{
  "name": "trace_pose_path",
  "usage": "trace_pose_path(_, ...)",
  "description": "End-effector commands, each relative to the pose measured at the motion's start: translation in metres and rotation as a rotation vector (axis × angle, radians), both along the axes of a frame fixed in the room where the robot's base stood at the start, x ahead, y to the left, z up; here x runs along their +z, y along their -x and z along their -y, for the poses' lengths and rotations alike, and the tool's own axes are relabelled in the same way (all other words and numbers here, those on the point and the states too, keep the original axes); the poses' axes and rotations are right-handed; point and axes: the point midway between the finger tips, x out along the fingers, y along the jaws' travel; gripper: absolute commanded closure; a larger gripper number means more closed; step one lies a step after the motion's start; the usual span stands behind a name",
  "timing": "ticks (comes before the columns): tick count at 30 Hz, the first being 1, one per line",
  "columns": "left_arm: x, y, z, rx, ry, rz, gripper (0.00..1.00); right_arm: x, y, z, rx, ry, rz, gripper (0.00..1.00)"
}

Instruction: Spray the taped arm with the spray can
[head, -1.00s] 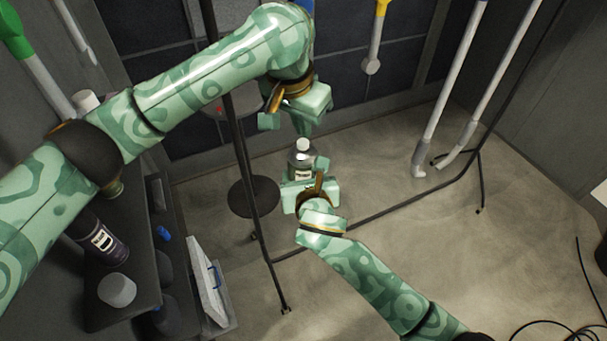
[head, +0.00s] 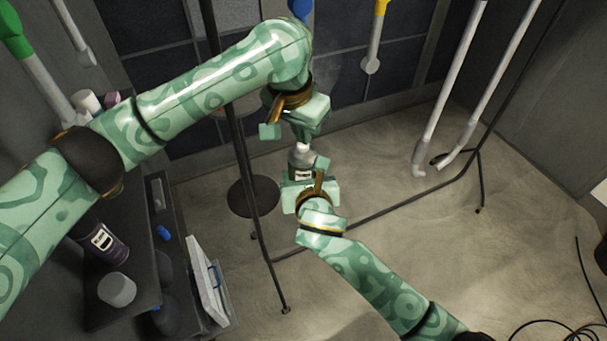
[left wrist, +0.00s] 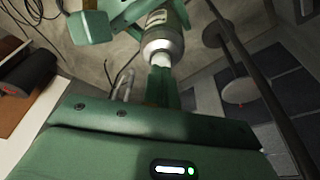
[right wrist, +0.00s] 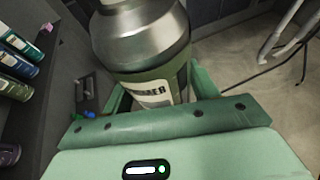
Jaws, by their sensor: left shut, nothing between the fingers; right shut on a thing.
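The spray can (head: 301,158) has a metal shoulder, a dark body and a white label; it stands upright in my right gripper (head: 306,184), shut around its body. The can fills the upper middle of the right wrist view (right wrist: 143,40). My left gripper (head: 303,138) is shut and empty, right above the can's top. In the left wrist view its closed fingertips (left wrist: 160,76) meet the white nozzle (left wrist: 160,60); whether they press it I cannot tell. Grey hanging arms carry a yellow band (head: 381,7) and a green band (head: 14,32); which is the taped arm is unclear.
A dark shelf cart (head: 130,295) at the left holds a purple-labelled can (head: 103,242) and a white cap (head: 117,290). A black rack pole (head: 238,140) stands close left of my grippers. Plain white arms (head: 448,95) hang at the right. The floor at right is mostly open.

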Motion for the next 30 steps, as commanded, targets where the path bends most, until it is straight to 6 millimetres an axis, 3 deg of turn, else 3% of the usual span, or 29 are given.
trace_pose_path(5, 0.001, 0.000, -0.001, 0.001, -0.003, -0.002, 1.00, 0.004, -0.001, -0.001, 0.002, -0.005, 0.009, 0.68)
trace_pose_path(18, 0.046, 0.000, -0.001, 0.000, -0.002, 0.000, 1.00, 0.003, -0.001, -0.001, 0.001, -0.004, 0.005, 0.68)
trace_pose_path(30, 0.051, 0.000, -0.001, 0.000, -0.001, 0.000, 1.00, 0.002, -0.001, -0.001, 0.001, -0.002, 0.005, 0.68)
